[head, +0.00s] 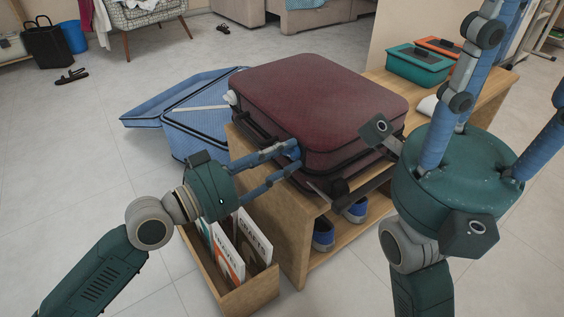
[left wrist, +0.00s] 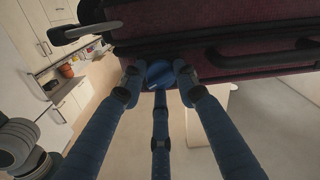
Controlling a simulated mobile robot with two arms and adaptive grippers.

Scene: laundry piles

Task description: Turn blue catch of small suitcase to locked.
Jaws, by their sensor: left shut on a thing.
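The small suitcase (head: 320,100) is dark red with black trim and lies flat and closed on a wooden bench. Its blue catch (left wrist: 160,74) is a round knob on the side, centred in the left wrist view. My left gripper (head: 291,153) is shut on the blue catch, with fingers on both sides of it and a third below. In the head view the fingertips mostly hide the catch, so its turn angle cannot be told. My right gripper (head: 500,100) is raised at the right with spread fingers, empty and apart from the suitcase; its fingertips run out of the frame.
The wooden bench (head: 296,240) has blue shoes (head: 324,232) on its lower shelf. A wooden box with books (head: 228,258) stands below my left gripper. An open blue suitcase (head: 200,110) lies behind. Green and orange boxes (head: 418,66) stand at the bench's far end.

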